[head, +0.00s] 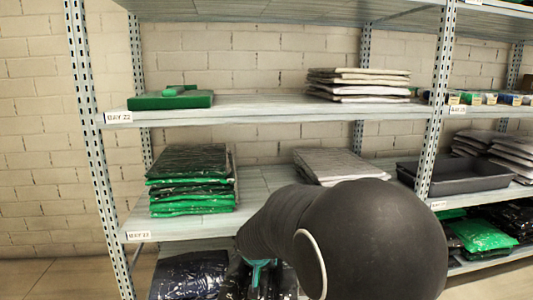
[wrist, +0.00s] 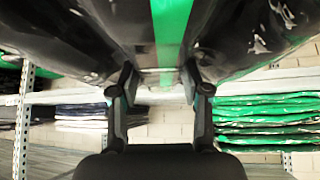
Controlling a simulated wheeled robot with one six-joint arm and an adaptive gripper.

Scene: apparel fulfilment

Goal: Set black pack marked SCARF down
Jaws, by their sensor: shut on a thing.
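My gripper (wrist: 158,82) is shut on a black glossy pack (wrist: 95,40) with a green stripe, which fills the top of the wrist view. The two fingers close on its near edge, either side of the stripe. No SCARF marking can be read. In the head view my dark arm covers the lower middle and hides most of the gripper. A black pack with a teal-green strip (head: 258,272) shows below the arm at the bottom edge; I cannot tell for sure that it is the held one.
The middle shelf (head: 190,229) holds a stack of black and green packs (head: 190,180), a grey stack (head: 337,164) and a grey tray (head: 455,177). The upper shelf (head: 250,108) has a green pack (head: 170,101) and a pale stack (head: 360,84). Dark packs (head: 190,275) lie below.

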